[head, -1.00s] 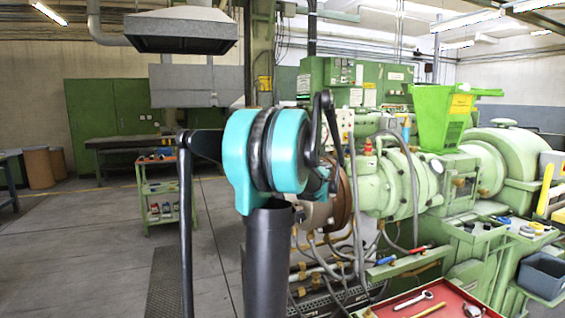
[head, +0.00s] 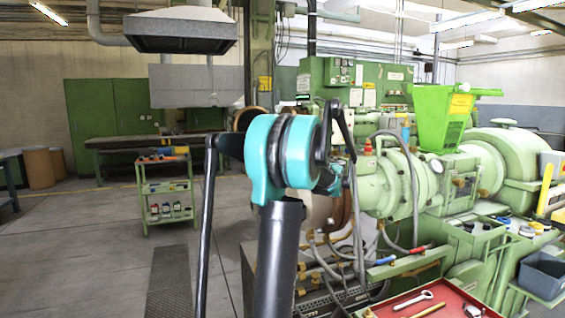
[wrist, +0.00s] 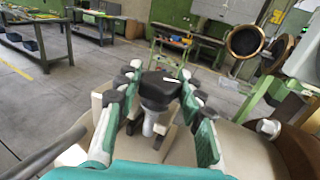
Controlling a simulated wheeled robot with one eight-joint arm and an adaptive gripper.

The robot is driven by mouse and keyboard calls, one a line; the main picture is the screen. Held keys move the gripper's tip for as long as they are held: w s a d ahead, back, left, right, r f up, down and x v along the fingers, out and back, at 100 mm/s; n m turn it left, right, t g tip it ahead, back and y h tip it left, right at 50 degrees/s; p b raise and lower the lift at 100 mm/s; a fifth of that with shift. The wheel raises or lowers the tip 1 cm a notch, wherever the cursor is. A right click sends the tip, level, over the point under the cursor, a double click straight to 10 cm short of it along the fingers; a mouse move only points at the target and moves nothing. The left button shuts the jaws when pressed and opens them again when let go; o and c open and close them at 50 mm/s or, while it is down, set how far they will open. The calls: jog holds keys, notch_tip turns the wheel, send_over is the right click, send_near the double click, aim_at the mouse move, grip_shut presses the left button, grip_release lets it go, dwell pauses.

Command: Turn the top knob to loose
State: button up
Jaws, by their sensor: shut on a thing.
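A black knob (wrist: 158,88) with a small white mark on top sits on a pale stem in the middle of the wrist view. My gripper (wrist: 158,85) reaches around it, with a green and white finger on each side and dark pads near the knob. It is shut on the knob. The exact contact between pads and knob is hard to see. In the head view, my own arm hides the knob and most of my gripper.
The green extruder (head: 440,175) fills the right of the head view, with hoses below. A red tray (head: 450,305) with tools stands at the front right. A green cart (head: 167,187) stands on the left, with open floor around it.

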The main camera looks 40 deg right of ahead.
jog(key=o, duration=1.2)
jog(key=s+d, duration=0.2)
jog(key=s, duration=0.9)
jog(key=shift+s, duration=0.35)
